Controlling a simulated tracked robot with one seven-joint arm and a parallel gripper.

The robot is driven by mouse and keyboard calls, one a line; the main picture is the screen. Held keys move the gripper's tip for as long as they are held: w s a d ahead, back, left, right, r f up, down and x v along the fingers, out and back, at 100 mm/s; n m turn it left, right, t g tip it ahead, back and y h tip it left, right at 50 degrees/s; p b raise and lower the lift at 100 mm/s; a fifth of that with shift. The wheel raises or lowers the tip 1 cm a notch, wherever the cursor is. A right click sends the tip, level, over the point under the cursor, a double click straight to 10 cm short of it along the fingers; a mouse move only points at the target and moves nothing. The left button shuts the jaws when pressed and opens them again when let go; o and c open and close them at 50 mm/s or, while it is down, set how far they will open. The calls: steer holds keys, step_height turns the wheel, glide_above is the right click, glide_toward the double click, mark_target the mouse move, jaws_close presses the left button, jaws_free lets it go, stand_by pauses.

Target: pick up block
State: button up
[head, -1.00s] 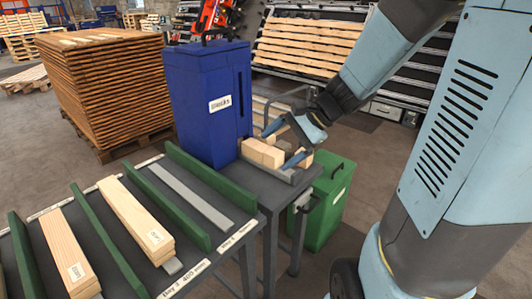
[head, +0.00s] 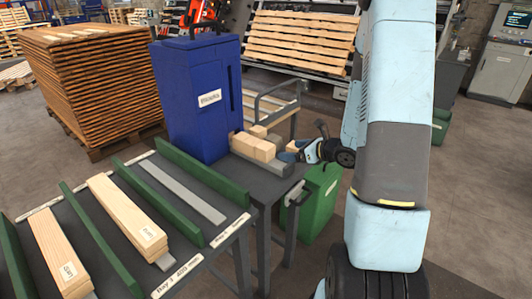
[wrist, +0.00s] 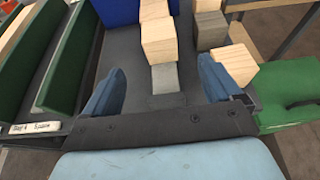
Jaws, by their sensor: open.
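Several pale wooden blocks (head: 254,148) lie at the foot of the blue bin labelled for blocks (head: 195,105), on the dark bench. In the wrist view, one block (wrist: 159,42) stands ahead between the fingers, with another right behind it.
The green bin (head: 315,200) stands below the bench on the right. Sloping lanes with green dividers (head: 205,175) hold long timber pieces (head: 125,215) at left. A metal rail frame (head: 278,100) stands behind the blocks.

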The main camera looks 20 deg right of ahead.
mark_target(271, 151)
steer(key=x, duration=1.3)
steer(key=shift+w+a+f, duration=0.1)
steer(key=shift+w+f, duration=0.15)
steer(key=shift+f, duration=0.1)
steer(key=c, duration=1.1)
